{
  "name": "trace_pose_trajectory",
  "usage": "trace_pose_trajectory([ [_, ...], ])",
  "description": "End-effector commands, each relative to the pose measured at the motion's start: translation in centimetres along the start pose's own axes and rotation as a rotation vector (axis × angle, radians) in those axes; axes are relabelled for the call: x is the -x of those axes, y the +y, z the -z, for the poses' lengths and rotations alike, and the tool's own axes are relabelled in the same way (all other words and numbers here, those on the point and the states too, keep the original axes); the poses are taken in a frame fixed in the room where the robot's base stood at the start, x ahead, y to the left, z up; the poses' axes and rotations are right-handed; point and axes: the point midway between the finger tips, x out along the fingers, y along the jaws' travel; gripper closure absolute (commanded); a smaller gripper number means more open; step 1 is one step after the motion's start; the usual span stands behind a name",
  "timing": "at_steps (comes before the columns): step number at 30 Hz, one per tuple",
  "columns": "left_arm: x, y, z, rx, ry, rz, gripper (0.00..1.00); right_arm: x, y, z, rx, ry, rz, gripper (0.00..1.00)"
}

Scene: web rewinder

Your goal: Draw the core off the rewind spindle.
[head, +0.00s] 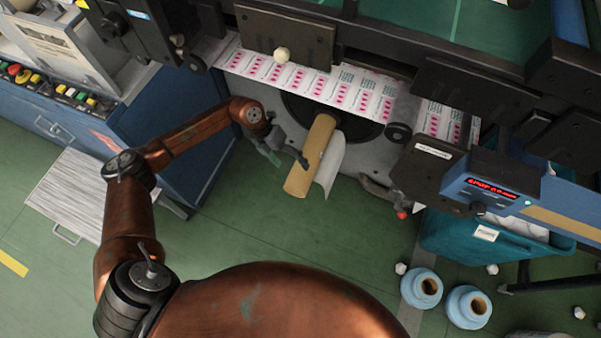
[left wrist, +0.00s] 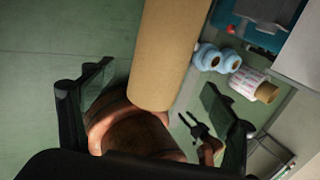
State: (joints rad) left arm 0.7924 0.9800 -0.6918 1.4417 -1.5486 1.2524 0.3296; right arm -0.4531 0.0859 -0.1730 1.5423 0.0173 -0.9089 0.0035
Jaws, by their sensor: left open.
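The core (head: 311,155) is a tan cardboard tube. In the head view it juts toward me from a dark round disc (head: 353,126) on the rewinder; the spindle itself is hidden. A white web tail (head: 331,165) hangs along its right side. My left gripper (head: 286,158) is open at the left side of the core. In the left wrist view, the core (left wrist: 168,50) stretches between my spread left fingers (left wrist: 158,78), with room on both sides; contact does not show. My right gripper (left wrist: 193,124) shows small in that view, its fingers apart and empty, away from the core.
A printed label web (head: 310,82) crosses above the core. A lever with a red tip (head: 402,214) and a display box (head: 492,188) stand at right. Blue rolls (head: 468,306) and a teal bin (head: 455,236) are at lower right. Green floor lies open below the core.

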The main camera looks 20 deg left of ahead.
Motion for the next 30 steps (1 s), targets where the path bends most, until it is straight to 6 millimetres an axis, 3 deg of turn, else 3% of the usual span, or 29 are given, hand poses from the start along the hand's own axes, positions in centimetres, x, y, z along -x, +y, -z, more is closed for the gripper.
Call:
trace_pose_trajectory([
  [18,-6.3,0.0,0.0,0.0,0.001,0.001,0.2,4.8,-1.4,2.6,0.001,0.003,0.017,0.6],
  [30,-7.3,0.0,0.0,0.0,0.0,0.0,0.2,5.7,-1.6,2.9,0.001,0.002,0.02,0.6],
])
